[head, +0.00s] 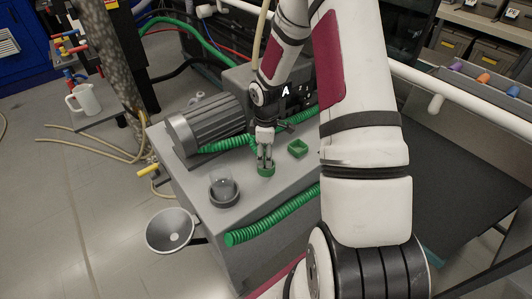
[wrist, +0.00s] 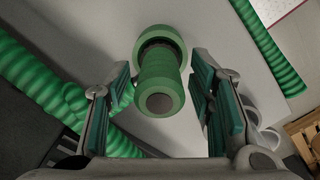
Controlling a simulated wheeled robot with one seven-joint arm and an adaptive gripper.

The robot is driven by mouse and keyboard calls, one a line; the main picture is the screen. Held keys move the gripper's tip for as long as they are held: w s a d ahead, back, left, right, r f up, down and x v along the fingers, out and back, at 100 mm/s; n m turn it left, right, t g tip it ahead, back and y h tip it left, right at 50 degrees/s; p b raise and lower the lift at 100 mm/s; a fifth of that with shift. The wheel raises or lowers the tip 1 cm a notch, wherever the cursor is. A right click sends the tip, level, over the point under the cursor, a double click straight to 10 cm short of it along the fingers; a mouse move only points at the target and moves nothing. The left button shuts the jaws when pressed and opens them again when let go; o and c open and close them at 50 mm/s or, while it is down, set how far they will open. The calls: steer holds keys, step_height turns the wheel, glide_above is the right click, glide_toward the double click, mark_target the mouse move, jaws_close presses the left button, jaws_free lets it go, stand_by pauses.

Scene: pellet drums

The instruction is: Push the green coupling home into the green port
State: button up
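The green coupling (wrist: 160,85) is a ribbed cylinder with a round opening in its near end, seen in the wrist view. Its far end stands inside a wider green ring, the green port (wrist: 178,48), with a dark gap showing between them; I cannot tell how deep it sits. In the head view the green port (head: 266,171) is on the grey machine top, below my gripper (head: 265,160). In the wrist view my gripper (wrist: 160,85) is open, its fingers on either side of the coupling with gaps.
A clear dome (head: 223,186) stands to the left. A ribbed green hose (head: 272,219) lies along the front, and a grey motor (head: 208,124) stands behind. A funnel (head: 170,231) juts out.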

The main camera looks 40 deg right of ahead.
step_height(320, 180, up, 12)
steer(key=shift+r, duration=0.1)
steer(key=s+a+r+m+t+h, duration=0.1)
steer(key=s+a+r+m, duration=0.15)
steer(key=a+r, duration=0.4)
steer(key=s+a+r+m+t+h, duration=0.1)
steer(key=s+a+r+m, duration=0.2)
steer(key=r, duration=0.7)
steer(key=s+a+r+m+t, duration=0.1)
steer(key=s+a+r, duration=0.1)
steer(key=s, duration=0.3)
steer(key=s+a+r+m+t+y, duration=0.1)
steer(key=s+a+r, duration=0.2)
steer(key=s, duration=0.2)
steer(key=s+a+r+m+t+y, duration=0.1)
steer(key=s+a+r+m, duration=0.1)
steer(key=s, duration=0.3)
steer(key=shift+a+r+t, duration=0.2)
steer(key=shift+a+t, duration=0.1)
steer(key=shift+a, duration=0.45)
